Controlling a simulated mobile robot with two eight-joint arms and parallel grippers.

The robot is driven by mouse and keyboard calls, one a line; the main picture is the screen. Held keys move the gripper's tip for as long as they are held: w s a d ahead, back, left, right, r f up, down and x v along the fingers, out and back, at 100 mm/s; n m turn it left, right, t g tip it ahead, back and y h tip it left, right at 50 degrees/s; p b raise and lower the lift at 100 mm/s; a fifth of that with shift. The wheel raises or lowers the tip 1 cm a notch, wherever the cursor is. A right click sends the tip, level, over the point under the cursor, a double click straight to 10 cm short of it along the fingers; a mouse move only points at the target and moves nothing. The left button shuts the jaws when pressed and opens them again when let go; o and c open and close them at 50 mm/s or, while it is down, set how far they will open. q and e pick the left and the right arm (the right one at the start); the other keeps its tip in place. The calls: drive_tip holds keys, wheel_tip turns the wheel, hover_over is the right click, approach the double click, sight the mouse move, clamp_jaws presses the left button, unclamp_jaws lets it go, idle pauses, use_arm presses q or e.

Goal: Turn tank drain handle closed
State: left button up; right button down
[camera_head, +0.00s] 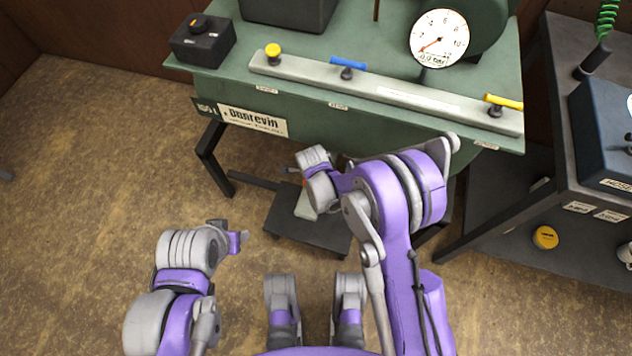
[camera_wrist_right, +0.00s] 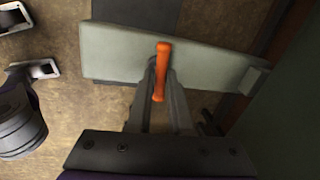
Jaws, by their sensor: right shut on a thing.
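An orange handle (camera_wrist_right: 161,68), which looks like the tank drain handle, stands upright in the middle of the right wrist view. My right gripper (camera_wrist_right: 160,90) is shut on it, with a grey finger on each side. A pale flat bar or plate (camera_wrist_right: 110,52) lies behind the handle. The green tank (camera_head: 330,108) fills the upper part of the head view. My right arm reaches below its front edge, and my right fingers are hidden there. My left gripper (camera_head: 240,238) is over the open floor, away from the tank; its finger gap cannot be made out.
A long rail (camera_head: 400,92) on the tank carries yellow and blue levers, with a pressure gauge (camera_head: 438,38) behind. A black low platform (camera_head: 310,235) is on the floor under the tank. A dark cart (camera_head: 580,130) stands at the right. The floor at left is clear.

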drive_tip(key=shift+m, duration=0.7)
drive_tip(key=c, duration=0.8)
unclamp_jaws()
drive_tip(key=shift+c, duration=0.2)
wheel_tip(320, 180, up, 11)
drive_tip(key=s+p, duration=0.2)
drive_tip(key=shift+a+f+p, duration=0.15)
drive_tip(key=shift+a+p, duration=0.25)
